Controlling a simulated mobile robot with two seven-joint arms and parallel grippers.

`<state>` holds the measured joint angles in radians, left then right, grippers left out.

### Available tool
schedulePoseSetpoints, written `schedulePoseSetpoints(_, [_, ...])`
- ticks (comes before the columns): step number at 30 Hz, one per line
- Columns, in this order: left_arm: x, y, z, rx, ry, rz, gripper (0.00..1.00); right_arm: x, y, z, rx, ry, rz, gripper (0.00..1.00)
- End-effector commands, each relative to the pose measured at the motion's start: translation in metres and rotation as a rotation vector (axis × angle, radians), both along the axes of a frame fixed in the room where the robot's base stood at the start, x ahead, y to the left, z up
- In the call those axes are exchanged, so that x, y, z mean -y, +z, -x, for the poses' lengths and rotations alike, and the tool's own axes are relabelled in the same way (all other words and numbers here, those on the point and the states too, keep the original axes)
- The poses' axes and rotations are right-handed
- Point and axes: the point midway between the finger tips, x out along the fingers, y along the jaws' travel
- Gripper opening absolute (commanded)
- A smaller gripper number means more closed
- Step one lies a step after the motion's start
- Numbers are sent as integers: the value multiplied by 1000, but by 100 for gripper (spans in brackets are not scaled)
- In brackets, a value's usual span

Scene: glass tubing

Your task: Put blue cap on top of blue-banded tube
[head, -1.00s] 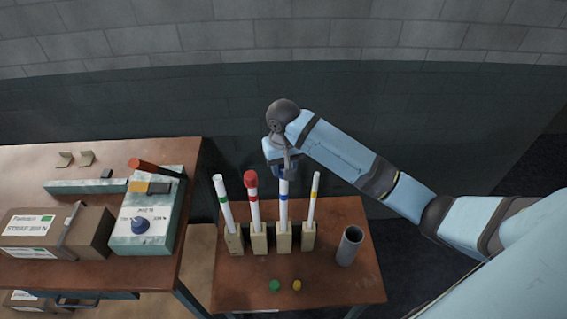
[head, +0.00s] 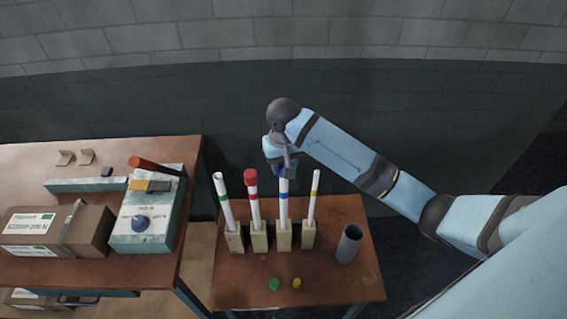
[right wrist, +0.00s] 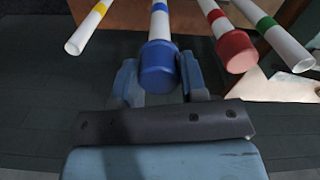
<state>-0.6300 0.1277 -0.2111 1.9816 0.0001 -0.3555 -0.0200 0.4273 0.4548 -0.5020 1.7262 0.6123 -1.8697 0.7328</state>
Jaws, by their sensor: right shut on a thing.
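The blue-banded tube (head: 283,211) stands upright in a tan holder on the small table. The blue cap (right wrist: 158,66) is at the tube's upper end, in line with it, and looks seated over its mouth. My right gripper (head: 284,170) reaches in from the right above the tube. Its fingers are on either side of the cap in the right wrist view (right wrist: 158,76), shut on it. The blue band shows just beyond the cap in that view. In the head view the gripper largely hides the cap. My left gripper is not in view.
A red-capped tube (head: 252,200) and a green-banded tube (head: 225,206) stand to the left, a yellow-banded tube (head: 314,205) to the right. Green (head: 274,284) and yellow (head: 297,283) caps lie in front. A grey cylinder (head: 348,245) stands at right.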

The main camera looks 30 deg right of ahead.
Motion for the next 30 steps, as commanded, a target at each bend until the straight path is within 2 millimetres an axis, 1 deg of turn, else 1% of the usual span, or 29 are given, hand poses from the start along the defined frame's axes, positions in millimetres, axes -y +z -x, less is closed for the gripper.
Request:
schedulePoseSetpoints(11, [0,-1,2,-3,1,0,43,0,-6,0,0,0,0,18])
schedulePoseSetpoints(18, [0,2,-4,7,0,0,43,0,-11,0,0,0,0,18])
schedulePoseSetpoints(23, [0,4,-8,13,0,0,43,0,-12,0,0,0,0,18])
schedulePoseSetpoints(30, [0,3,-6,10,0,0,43,0,-12,0,0,0,0,18])
